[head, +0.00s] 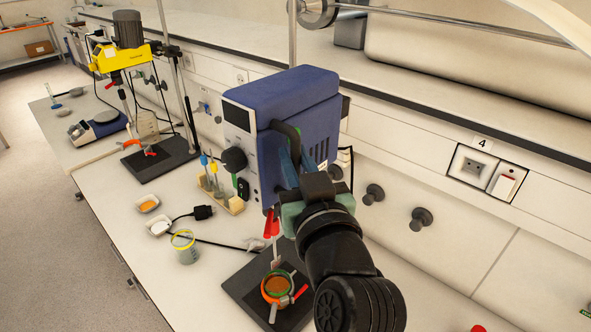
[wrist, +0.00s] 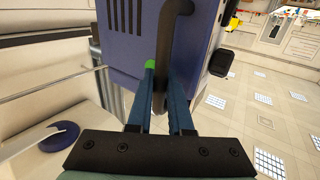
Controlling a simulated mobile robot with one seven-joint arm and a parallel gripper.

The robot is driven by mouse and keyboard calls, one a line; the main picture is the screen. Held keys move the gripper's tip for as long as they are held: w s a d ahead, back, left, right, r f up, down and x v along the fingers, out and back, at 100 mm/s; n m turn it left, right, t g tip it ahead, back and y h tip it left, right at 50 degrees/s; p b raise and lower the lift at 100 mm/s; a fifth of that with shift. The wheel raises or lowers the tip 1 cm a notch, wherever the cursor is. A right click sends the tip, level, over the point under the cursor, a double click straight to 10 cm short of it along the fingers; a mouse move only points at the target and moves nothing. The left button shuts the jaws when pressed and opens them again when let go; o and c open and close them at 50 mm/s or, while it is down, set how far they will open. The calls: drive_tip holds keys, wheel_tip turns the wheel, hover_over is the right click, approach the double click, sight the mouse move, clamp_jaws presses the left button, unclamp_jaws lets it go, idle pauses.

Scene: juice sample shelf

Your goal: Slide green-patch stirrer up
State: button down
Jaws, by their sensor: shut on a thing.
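The stirrer (head: 290,100) is a large blue box with a grey front, a black knob and a dark curved handle, mounted on an upright rod. A small green patch (wrist: 151,64) shows in the wrist view beside the left fingertip, against the blue body (wrist: 118,48). My gripper (head: 289,158) has its blue fingers on either side of the dark handle (wrist: 160,70) and is shut on it. Below the stirrer, a shaft reaches down to a cup with orange-brown contents (head: 276,286), held in a ring above a dark base plate (head: 243,286).
A yellow stirrer (head: 121,58) stands farther back on its own dark base (head: 160,160). A beaker (head: 184,247), two small dishes and a black plug (head: 203,212) lie on the bench left of the blue stirrer. A shelf edge (head: 440,118) runs behind, above wall knobs.

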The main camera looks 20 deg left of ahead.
drive_tip(key=shift+r+p, duration=0.55)
drive_tip(key=shift+r, duration=1.25)
drive_tip(key=c, duration=1.1)
unclamp_jaws()
drive_tip(key=shift+f, duration=0.2)
drive_tip(key=shift+s+d+f, duration=0.1)
drive_tip(key=shift+s+d, duration=0.1)
drive_tip(key=shift+s, duration=0.05)
drive_tip(key=p, duration=0.2)
approach(297, 145)
drive_tip(key=v, duration=0.2)
drive_tip(key=shift+s+d+p, duration=0.1)
drive_tip(key=shift+p, duration=0.2)
